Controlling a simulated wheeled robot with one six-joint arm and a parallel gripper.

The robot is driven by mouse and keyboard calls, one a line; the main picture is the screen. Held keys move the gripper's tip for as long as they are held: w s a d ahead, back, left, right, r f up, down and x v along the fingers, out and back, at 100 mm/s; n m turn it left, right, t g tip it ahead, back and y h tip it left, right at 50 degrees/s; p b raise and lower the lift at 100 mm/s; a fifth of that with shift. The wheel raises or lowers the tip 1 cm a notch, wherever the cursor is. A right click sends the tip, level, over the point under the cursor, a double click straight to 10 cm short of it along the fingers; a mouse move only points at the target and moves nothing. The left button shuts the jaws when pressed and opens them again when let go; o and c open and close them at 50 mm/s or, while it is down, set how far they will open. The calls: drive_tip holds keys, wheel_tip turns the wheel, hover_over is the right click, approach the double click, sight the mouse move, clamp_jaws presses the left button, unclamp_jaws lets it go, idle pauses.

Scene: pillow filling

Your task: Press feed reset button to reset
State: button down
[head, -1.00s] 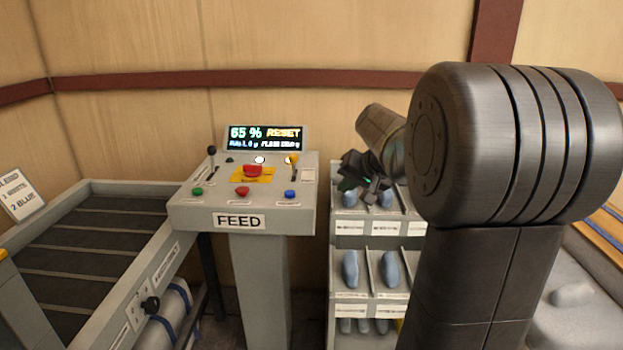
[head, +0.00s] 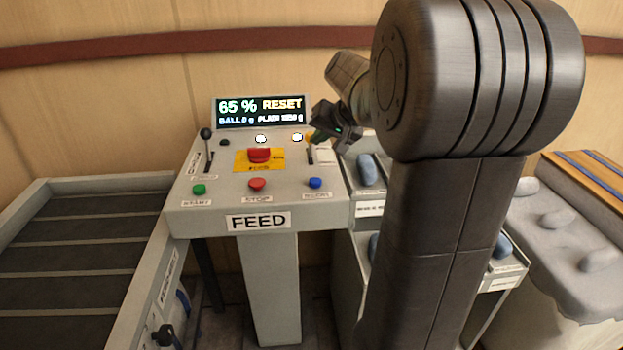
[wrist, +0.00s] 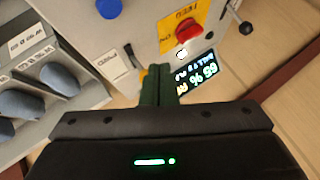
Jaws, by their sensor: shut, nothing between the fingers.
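The grey FEED console (head: 190,208) stands ahead. Its front row has a green button (head: 199,189), a red button (head: 257,184) and a blue button (head: 315,183) at the right; the small labels are blurred. The blue button also shows at the top of the wrist view (wrist: 109,8). The display (head: 261,111) reads "65 %" and "RESET". My gripper (head: 317,138) is shut and empty, near the console's back right, behind the blue button and apart from it. Its green fingers (wrist: 159,82) partly hide the yellow knob of the right lever (head: 310,154).
A conveyor (head: 75,260) lies left. A bin rack (head: 369,209) is right of the console, partly hidden by my arm.

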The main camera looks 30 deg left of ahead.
sight(318, 183)
drive_tip(key=shift+f, duration=0.15)
wheel_tip(318, 183, down, 9)
drive_tip(key=b, duration=0.6)
drive_tip(key=shift+r+b, duration=0.2)
drive_tip(key=shift+b, duration=0.2)
idle(1.5)
drive_tip(key=shift+f+b, duration=0.4)
drive_tip(key=shift+f+b, duration=0.45)
drive_tip(key=shift+f, duration=0.1)
idle(0.6)
drive_tip(key=shift+r, duration=0.1)
drive_tip(key=shift+r+p, duration=0.7)
drive_tip(key=shift+r, duration=0.15)
drive_tip(key=shift+r, duration=0.1)
